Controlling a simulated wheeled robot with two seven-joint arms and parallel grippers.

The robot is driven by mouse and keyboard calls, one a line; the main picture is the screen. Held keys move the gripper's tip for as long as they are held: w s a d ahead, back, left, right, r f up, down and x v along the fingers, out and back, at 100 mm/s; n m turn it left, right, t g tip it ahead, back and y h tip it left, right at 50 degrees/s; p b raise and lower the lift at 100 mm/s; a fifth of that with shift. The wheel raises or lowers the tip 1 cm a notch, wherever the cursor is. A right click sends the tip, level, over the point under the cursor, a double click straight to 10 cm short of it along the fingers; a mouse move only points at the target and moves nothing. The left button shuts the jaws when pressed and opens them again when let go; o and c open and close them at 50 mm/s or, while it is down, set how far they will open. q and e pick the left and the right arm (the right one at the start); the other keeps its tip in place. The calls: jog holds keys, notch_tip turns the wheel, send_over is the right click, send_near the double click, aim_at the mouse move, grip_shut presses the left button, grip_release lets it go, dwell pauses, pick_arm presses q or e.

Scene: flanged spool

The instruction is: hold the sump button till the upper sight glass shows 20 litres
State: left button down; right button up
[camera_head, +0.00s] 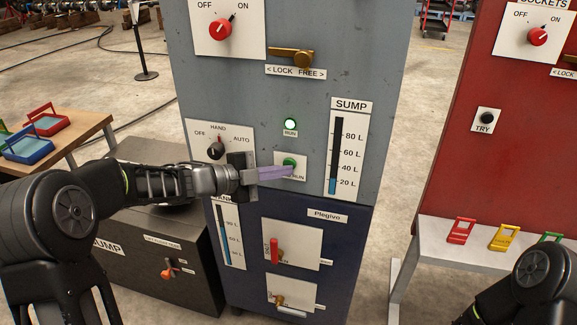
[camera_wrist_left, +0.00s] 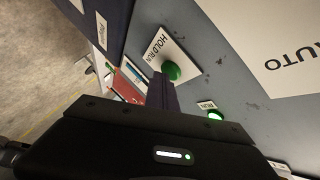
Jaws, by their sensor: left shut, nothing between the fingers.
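The green sump button (camera_head: 289,162) sits on a white plate on the grey cabinet front; it also shows in the left wrist view (camera_wrist_left: 172,70). My left gripper (camera_head: 291,172) is shut and empty, its fingertips at the button and partly covering its lower side. Whether they press it in, I cannot tell. The upper sight glass (camera_head: 336,150), under the SUMP label, is dark above with blue liquid at the bottom, its top around the 20 mark. My right gripper is not in view; only part of my right arm shows at lower right.
A green RUN lamp (camera_head: 290,124) glows above the button. A HAND/AUTO selector (camera_head: 216,151) is left of it. A lower sight glass (camera_head: 227,235) holds blue liquid. A dark sump box (camera_head: 150,265) stands left; a grey bench (camera_head: 450,250) with coloured tags stands right.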

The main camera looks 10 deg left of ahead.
pick_arm(q)
jog(key=shift+s, duration=0.8)
jog(key=shift+s+a, duration=0.1)
jog(key=s, duration=0.4)
jog(key=shift+s+a, duration=0.15)
jog(key=shift+s, duration=0.25)
